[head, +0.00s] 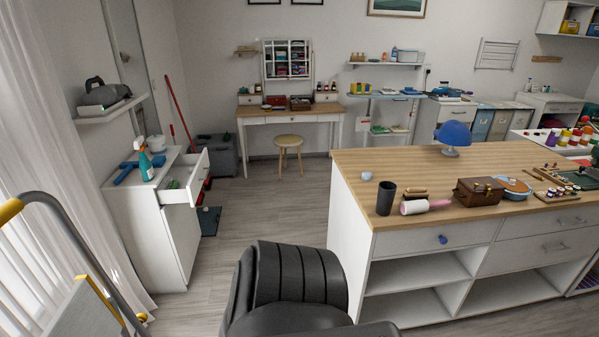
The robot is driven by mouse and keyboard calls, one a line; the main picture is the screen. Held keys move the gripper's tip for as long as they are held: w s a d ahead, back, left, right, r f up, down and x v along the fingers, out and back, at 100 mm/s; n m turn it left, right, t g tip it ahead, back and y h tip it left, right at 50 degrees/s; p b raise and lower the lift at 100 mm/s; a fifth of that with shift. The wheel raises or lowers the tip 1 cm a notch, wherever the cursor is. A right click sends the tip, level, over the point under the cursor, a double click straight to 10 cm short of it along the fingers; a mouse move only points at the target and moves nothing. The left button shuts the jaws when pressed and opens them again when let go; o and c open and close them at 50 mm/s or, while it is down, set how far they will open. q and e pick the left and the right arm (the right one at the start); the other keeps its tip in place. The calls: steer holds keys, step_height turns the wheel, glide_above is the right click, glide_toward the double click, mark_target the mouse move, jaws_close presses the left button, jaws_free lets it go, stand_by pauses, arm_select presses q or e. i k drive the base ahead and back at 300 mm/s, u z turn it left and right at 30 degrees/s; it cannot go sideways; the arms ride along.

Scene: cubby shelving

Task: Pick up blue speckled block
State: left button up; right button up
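I cannot make out a blue speckled block for certain in the head view. A white wall cubby (264,60) hangs at the back above the desk. Its compartments hold several small red, blue and dark items, too small to tell apart. Neither of my grippers is in view.
A black chair (296,290) stands close in front. A wood-topped counter (480,157) with a blue dome lamp (455,134) fills the right. A white cabinet (150,235) with an open drawer (187,180) stands left. A stool (288,142) is by the desk (270,113). Floor between is mostly clear.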

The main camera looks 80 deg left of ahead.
mark_target(366, 176)
steer(key=u, duration=1.75)
steer(key=i, duration=1.35)
